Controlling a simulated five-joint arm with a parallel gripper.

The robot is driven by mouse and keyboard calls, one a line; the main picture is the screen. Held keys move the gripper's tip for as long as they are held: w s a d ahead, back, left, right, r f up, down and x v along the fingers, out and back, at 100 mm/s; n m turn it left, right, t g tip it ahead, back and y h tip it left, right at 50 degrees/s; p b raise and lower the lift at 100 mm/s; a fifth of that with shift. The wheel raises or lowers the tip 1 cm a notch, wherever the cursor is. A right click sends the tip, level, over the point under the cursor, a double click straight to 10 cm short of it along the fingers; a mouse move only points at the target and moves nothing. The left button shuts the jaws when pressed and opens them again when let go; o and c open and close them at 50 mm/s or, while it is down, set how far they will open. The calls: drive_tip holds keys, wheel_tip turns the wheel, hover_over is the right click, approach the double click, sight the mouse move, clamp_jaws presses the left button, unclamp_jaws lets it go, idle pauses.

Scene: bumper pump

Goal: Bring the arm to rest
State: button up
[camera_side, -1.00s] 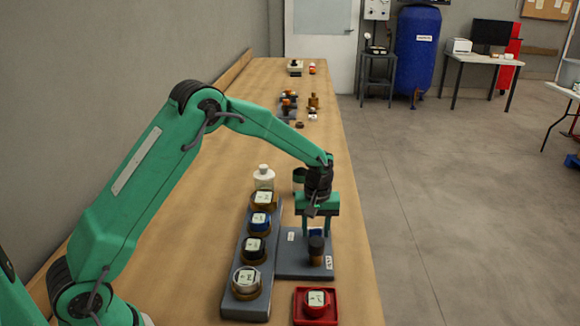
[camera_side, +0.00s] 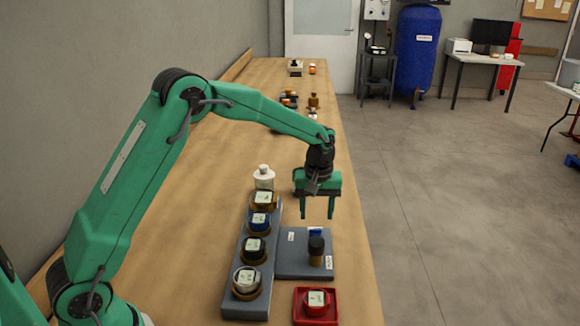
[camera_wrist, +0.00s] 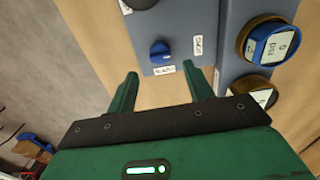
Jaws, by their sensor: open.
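My gripper (camera_side: 318,214) hangs above the grey plate on the bench, fingers pointing down, open with nothing between them. In the wrist view its two green fingers (camera_wrist: 160,70) are spread apart. Below stands a dark-capped brown cylinder (camera_side: 316,252) on the grey plate (camera_side: 293,265). A blue knob (camera_side: 315,231) sits behind it on the plate, partly hidden; it shows clearly in the wrist view (camera_wrist: 160,50), beyond the fingertips. My gripper is apart from both. My arm is bent and raised over the bench.
A grey rail (camera_side: 232,296) left of the plate carries several round gauges. A white bottle (camera_side: 264,177) stands behind the rail. The bench's left side is clear.

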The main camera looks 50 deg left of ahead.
drive_tip(key=shift+r, duration=0.9)
drive_tip(key=shift+s+r, duration=0.1)
drive_tip(key=shift+s+r, duration=0.15)
drive_tip(key=shift+r, duration=0.15)
drive_tip(key=s+r+m+t, duration=0.2)
drive_tip(key=s+r+m, duration=0.1)
drive_tip(key=s+r, duration=0.6)
drive_tip(key=s+r+m+t, duration=0.25)
drive_tip(key=s+r, duration=0.35)
drive_tip(key=s, duration=0.5)
drive_tip(key=s+f+m+t, duration=0.1)
drive_tip(key=s+m, duration=0.2)
drive_tip(key=s, duration=0.7)
drive_tip(key=shift+a+f+m, duration=0.2)
drive_tip(key=shift+a+m, duration=0.15)
drive_tip(key=shift+a, duration=0.1)
